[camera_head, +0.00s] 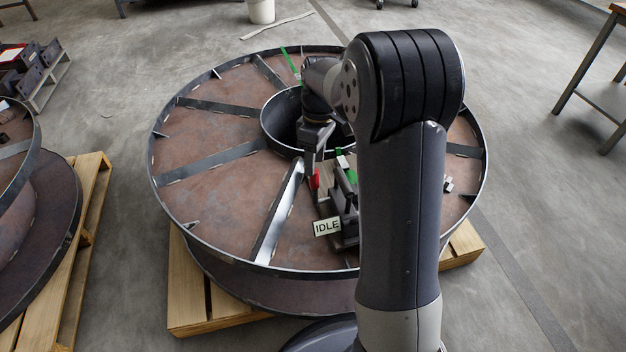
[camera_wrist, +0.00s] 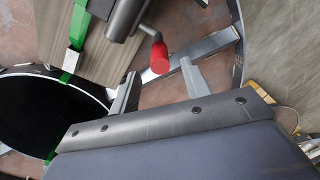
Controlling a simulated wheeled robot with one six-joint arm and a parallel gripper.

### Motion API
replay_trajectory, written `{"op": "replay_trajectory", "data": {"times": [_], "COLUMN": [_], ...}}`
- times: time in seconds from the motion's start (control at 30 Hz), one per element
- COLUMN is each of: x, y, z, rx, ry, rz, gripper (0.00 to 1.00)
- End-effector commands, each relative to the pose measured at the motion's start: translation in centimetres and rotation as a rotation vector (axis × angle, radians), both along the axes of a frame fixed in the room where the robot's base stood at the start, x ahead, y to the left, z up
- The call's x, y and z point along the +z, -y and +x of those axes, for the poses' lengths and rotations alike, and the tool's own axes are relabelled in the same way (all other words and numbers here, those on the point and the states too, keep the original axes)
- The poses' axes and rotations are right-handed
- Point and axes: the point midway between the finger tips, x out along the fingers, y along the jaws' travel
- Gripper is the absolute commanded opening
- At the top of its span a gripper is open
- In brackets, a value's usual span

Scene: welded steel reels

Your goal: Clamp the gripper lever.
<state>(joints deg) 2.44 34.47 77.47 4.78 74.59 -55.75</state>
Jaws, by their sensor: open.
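The lever has a red grip that shows in the head view (camera_head: 315,179) and in the wrist view (camera_wrist: 159,57). It belongs to a dark clamp device (camera_head: 343,200) with an "IDLE" sign (camera_head: 327,227), lying on the large steel reel (camera_head: 220,120). My gripper (camera_head: 309,170) points down beside the lever, just left of the red grip in the head view. In the wrist view, my two fingers are apart, and the red grip appears ahead of the gap between them. Nothing is held. Whether a finger touches the grip cannot be told.
The reel lies flat on a wooden pallet (camera_head: 197,300), with radial steel ribs, a raised rim and a round hub opening (camera_head: 275,115). A green strap (camera_wrist: 78,25) runs near the device. Another reel (camera_head: 55,205) lies at left, and a table (camera_head: 600,75) stands at right.

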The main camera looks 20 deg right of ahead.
Motion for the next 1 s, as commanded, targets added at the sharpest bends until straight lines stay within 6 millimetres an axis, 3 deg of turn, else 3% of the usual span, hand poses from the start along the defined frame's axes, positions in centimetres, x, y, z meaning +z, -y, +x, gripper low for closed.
{"op": "replay_trajectory", "data": {"times": [0.1, 0.33, 0.73, 1.0], "x": [-2.7, -5.5, -6.1, -6.1], "y": [-0.2, -0.5, -0.5, -0.5], "z": [-0.3, -0.6, -0.7, -0.7], "rx": [0.0, 0.0, 0.0, 0.0], "ry": [-0.003, -0.001, 0.001, 0.001], "rz": [0.0, 0.001, 0.0, 0.0], "gripper": [0.45, 0.45, 0.45, 0.23]}}
